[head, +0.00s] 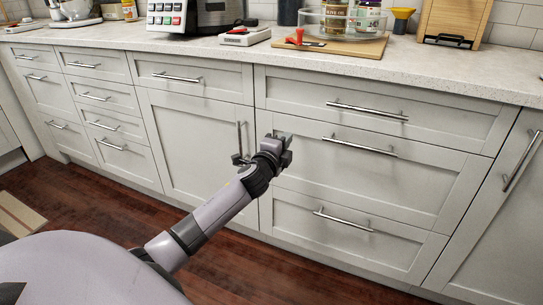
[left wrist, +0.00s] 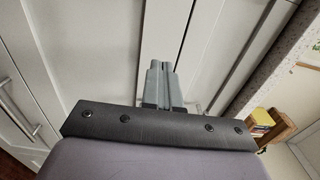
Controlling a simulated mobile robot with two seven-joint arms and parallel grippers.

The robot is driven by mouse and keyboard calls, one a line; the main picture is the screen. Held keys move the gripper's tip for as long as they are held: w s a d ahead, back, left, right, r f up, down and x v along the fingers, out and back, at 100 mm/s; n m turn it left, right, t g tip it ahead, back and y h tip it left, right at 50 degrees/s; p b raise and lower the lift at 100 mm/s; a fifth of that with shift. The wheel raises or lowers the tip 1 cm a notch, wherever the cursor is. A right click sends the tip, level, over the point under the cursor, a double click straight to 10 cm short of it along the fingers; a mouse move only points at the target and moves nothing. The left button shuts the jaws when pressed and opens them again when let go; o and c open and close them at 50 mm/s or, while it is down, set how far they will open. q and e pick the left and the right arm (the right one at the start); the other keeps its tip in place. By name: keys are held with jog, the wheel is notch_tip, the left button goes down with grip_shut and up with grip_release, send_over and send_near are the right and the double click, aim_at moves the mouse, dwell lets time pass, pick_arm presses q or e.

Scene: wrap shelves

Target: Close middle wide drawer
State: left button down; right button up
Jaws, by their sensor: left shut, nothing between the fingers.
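The middle wide drawer (head: 420,192) is in the right-hand stack of wide drawers in the head view. Its front looks flush or nearly flush with the fronts above and below, and its bar handle (head: 360,146) runs along its upper part. My left gripper (head: 281,137) is at the upper left end of this drawer front, left of the handle. Its fingers are shut and empty. The left wrist view also shows my shut fingers (left wrist: 162,72) close to pale cabinet fronts (left wrist: 120,45); I cannot tell whether they touch. My right gripper is not in view.
The top wide drawer (head: 460,120) and bottom wide drawer (head: 290,213) look closed. A cabinet door (head: 190,130) with a vertical handle is to the left. The countertop (head: 470,75) above holds jars, a board and appliances. Wooden floor (head: 90,195) in front is mostly clear.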

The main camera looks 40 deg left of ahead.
pick_arm(q)
jog(key=p+v, duration=0.1)
jog(key=v, duration=0.7)
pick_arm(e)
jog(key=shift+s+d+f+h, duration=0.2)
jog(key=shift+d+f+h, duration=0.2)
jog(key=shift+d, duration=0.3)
